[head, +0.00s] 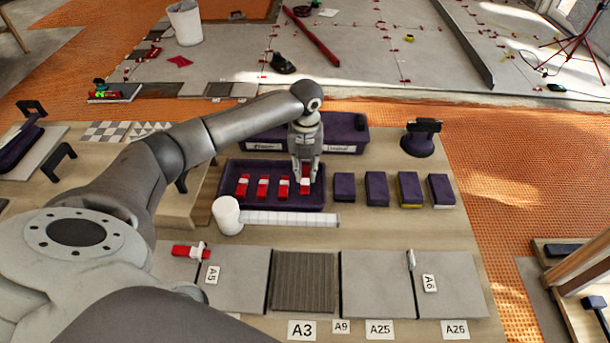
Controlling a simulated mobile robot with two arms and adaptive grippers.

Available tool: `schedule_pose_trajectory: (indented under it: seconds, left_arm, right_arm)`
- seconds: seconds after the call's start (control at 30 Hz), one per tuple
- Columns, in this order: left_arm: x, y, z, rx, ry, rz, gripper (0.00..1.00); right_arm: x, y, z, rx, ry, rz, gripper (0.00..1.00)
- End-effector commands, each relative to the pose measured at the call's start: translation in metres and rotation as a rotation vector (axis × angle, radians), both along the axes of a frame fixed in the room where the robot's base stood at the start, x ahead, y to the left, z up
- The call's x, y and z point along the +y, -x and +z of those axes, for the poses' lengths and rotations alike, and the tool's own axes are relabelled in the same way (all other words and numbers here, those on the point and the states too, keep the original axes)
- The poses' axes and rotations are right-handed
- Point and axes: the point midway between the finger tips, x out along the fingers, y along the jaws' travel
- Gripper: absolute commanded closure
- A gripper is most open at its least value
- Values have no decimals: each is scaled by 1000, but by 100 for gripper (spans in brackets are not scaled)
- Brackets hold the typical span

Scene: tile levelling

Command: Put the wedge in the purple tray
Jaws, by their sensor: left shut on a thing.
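The purple tray (229,190) lies on the wooden table, with several red wedges in it, such as one at its left end (242,186) and others beside it. My left gripper (305,178) points down over the right part of the tray. It is shut on a red wedge (305,188), low at the tray; I cannot tell whether this wedge touches the tray floor. Another red wedge (184,251) lies by a white clip between the tiles at front left. My right gripper is not in view.
Several dark blocks (344,187) stand right of the tray. A purple bin (270,142) is behind it, and a suction lifter (420,140) stands at back right. Grey tiles (376,280) line the front.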

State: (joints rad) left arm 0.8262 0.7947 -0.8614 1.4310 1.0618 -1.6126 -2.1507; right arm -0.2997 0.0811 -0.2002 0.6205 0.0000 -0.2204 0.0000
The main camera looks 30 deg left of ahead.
Motion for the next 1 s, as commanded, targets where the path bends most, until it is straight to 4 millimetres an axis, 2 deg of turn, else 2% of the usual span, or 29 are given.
schedule_pose_trajectory:
  seconds: [0.1,0.17,0.53,0.57,0.7,0.73,1.0]
  left_arm:
    - [0,3,-21,6,-1,1,100]
    - [0,2,-26,3,-2,1,100]
    - [0,2,-31,3,-1,0,100]
    - [0,2,-31,3,-1,0,80]
    - [0,2,-31,2,-1,0,62]
    - [0,2,-31,3,-1,0,60]
    - [0,2,-31,2,-1,0,60]
  right_arm:
    - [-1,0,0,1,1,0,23]
    - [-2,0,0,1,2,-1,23]
    - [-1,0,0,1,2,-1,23]
    - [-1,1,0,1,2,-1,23]
    - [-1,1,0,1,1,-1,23]
    - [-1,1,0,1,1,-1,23]
    - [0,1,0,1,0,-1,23]
